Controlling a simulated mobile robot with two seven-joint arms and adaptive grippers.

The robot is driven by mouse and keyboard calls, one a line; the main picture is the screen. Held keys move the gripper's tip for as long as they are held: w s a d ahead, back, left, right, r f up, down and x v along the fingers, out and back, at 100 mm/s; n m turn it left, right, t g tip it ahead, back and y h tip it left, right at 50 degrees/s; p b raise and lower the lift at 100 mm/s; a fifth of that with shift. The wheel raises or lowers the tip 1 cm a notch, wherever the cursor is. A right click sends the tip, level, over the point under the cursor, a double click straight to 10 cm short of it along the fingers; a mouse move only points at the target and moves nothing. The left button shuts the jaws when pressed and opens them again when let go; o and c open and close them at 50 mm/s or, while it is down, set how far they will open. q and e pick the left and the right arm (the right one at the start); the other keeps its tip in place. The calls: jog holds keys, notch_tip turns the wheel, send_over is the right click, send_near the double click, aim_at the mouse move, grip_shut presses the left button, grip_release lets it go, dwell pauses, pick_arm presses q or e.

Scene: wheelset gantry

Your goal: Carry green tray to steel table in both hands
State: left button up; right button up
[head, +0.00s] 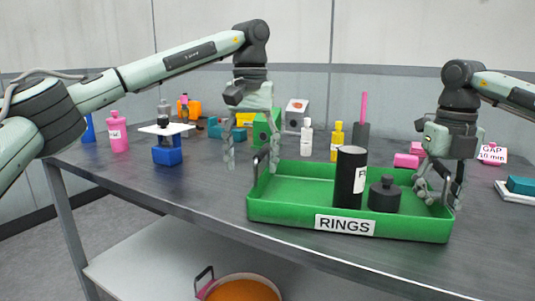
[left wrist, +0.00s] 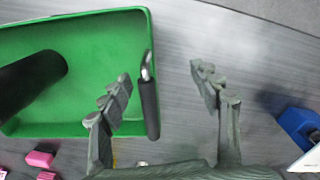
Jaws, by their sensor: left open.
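The green tray (head: 280,205), labelled RINGS, rests on a dark grey, metal-looking table (head: 200,185) near its front edge. It holds a black cylinder (head: 349,178) and a short black knobbed piece (head: 385,196). My left gripper (head: 251,163) is open above the tray's left end. In the left wrist view the tray's dark handle (left wrist: 150,108) shows between its fingers, nearer the tray-side finger, with no grip on it. My right gripper (head: 441,192) is down at the tray's right end. Its fingers largely hide the handle there, so its grip is unclear.
Bottles, blocks and boxes stand along the back, with a blue stand (head: 167,152) left of the tray. Pink blocks (head: 406,160) and a GAP sign (head: 491,153) lie at the right. A lower shelf (head: 150,270) bears an orange-filled pan (head: 240,290).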

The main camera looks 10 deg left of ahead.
aim_at(445, 169)
jog(key=shift+f, duration=0.1)
pick_arm(q)
notch_tip(445, 169, up, 6)
jog(key=shift+f, duration=0.25)
pick_arm(e)
jog(key=o, duration=1)
notch_tip(445, 169, up, 12)
jog(key=shift+r, duration=0.1)
